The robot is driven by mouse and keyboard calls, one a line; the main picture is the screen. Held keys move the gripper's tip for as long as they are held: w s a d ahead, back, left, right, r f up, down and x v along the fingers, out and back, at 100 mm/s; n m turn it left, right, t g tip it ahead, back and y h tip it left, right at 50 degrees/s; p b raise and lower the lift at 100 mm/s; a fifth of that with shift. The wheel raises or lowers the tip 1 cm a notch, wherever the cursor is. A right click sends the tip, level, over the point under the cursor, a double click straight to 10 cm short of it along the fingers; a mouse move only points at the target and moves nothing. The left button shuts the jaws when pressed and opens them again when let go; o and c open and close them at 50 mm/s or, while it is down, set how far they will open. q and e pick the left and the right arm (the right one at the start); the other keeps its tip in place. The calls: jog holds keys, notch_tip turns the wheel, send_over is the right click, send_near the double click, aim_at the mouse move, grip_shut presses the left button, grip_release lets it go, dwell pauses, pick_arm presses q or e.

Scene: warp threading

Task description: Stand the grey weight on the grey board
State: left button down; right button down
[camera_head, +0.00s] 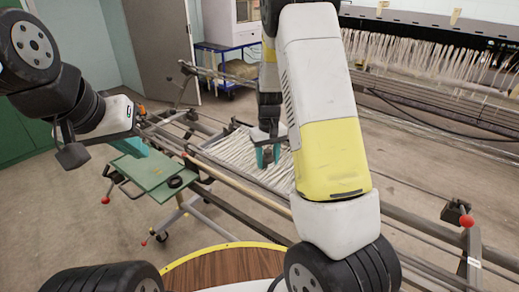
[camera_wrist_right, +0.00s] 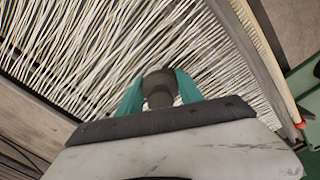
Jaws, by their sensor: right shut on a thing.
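The grey weight (camera_wrist_right: 160,88) is a dark, round, stepped piece between the two teal fingers of my right gripper (camera_wrist_right: 158,92). I cannot pick out the grey board for sure in either view.
A small green table (camera_head: 155,175) with a black ring (camera_head: 175,182) on it stands left of the loom. Long loom rails (camera_head: 235,205) run across the middle. A row of hanging white threads (camera_head: 430,60) is at the back right. Bare floor lies at the right.

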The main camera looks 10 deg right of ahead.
aim_at(268, 151)
jog(key=c, duration=0.8)
grip_release()
jog(key=shift+f, duration=0.1)
jog(key=shift+o, duration=0.2)
notch_tip(268, 151, up, 11)
jog(key=shift+r, duration=0.1)
jog(key=shift+s+r, duration=0.1)
jog(key=shift+r, duration=0.65)
jog(key=s+r+t, duration=0.2)
jog(key=s+r, duration=0.2)
jog(key=s, duration=0.4)
jog(key=s+a+r+m+t+y, duration=0.1)
jog(key=s+r+t, duration=0.1)
jog(key=s+r, duration=0.3)
jog(key=s+a+r+t+y, duration=0.1)
jog(key=s+r, duration=0.3)
jog(key=s, duration=0.7)
jog(key=shift+r+m+t, duration=0.15)
jog(key=shift+m+t, duration=0.15)
jog(key=shift+t, duration=0.3)
jog(key=shift+a, duration=0.1)
